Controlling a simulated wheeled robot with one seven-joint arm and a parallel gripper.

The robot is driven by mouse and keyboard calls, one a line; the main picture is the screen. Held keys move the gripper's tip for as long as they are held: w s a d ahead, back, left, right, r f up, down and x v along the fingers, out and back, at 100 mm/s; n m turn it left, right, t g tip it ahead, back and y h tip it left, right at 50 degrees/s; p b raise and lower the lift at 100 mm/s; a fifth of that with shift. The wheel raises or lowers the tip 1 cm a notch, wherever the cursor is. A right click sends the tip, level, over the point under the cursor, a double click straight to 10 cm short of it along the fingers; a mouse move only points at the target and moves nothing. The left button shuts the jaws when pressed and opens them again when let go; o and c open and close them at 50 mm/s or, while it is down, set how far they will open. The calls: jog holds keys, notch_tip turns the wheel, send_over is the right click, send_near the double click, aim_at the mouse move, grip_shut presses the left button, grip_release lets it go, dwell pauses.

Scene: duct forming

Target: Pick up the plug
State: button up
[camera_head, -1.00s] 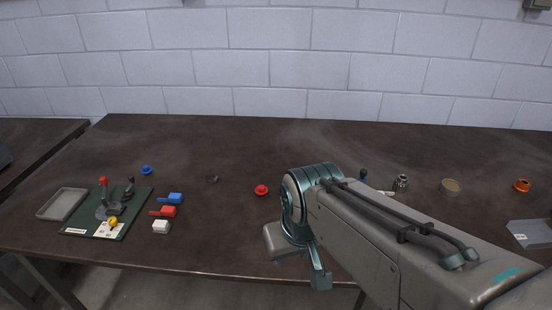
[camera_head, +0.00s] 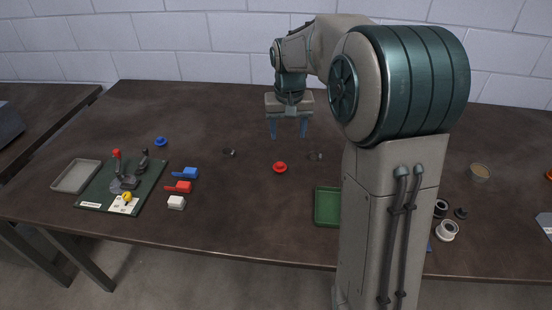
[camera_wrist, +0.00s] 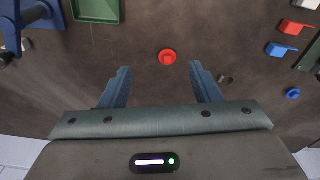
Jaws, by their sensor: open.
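A red round plug (camera_head: 280,168) with a flanged rim lies on the dark table near the middle. It also shows in the wrist view (camera_wrist: 167,57), between and just beyond the fingertips. My gripper (camera_head: 288,136) points down above the table, behind the red plug in the head view. In the wrist view my gripper (camera_wrist: 161,70) has its two blue fingers wide apart with nothing between them. It does not touch the plug. A similar blue round piece (camera_head: 161,142) lies farther left and also shows in the wrist view (camera_wrist: 293,93).
Small dark pieces (camera_head: 230,152) (camera_head: 316,155) lie on either side of the red plug. A green tray (camera_head: 327,207) is partly hidden by my arm. Red (camera_head: 180,187), blue (camera_head: 187,173) and white (camera_head: 176,202) blocks and a green board (camera_head: 150,187) are at left.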

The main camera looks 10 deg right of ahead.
jog(key=m+g, duration=0.1)
send_over(280, 163)
notch_tip(280, 163, down, 9)
jog(key=f, duration=0.3)
jog(key=f+p, duration=0.1)
jog(key=f, duration=0.2)
jog(key=f+p, duration=0.1)
jog(key=f, duration=0.1)
jog(key=shift+w+f, duration=0.3)
jog(key=shift+f, duration=0.1)
jog(key=f+p, duration=0.1)
jog(key=f, duration=0.1)
jog(key=s+f, duration=0.1)
jog(key=f, duration=0.1)
jog(key=shift+p, duration=0.4)
jog(key=shift+w+f, duration=0.1)
jog(key=shift+f, duration=0.55)
jog(key=c, duration=0.8)
